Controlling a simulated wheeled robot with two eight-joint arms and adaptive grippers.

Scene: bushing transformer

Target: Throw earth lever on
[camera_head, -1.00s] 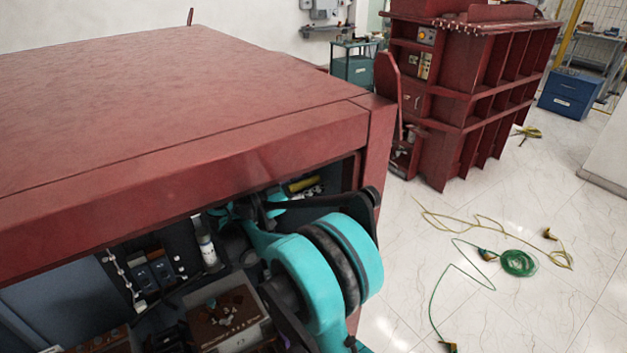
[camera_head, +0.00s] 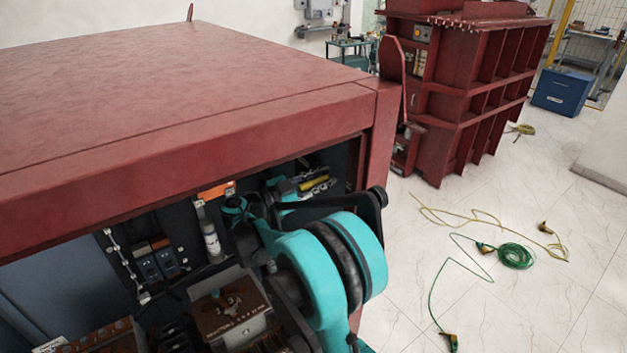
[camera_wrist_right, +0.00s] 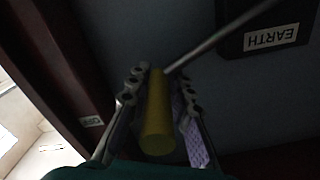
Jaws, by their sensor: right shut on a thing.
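The earth lever's yellow handle (camera_wrist_right: 157,115) is between the fingers of my right gripper (camera_wrist_right: 158,92) in the right wrist view, and the gripper is shut on it. A thin metal rod (camera_wrist_right: 215,40) runs from the handle up and right to a dark box with an EARTH label (camera_wrist_right: 270,37), which appears upside down. In the head view my teal right arm reaches into the open front of the red cabinet (camera_head: 180,100), and its fingers are hard to make out there. My left gripper is not in view.
The cabinet's overhanging top edge and right post (camera_head: 377,125) lie close to my arm. Inside are a white cylinder (camera_head: 211,240), dark switches (camera_head: 158,262) and a brown terminal block (camera_head: 228,308). A green cable coil (camera_head: 515,255) lies on the floor at right.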

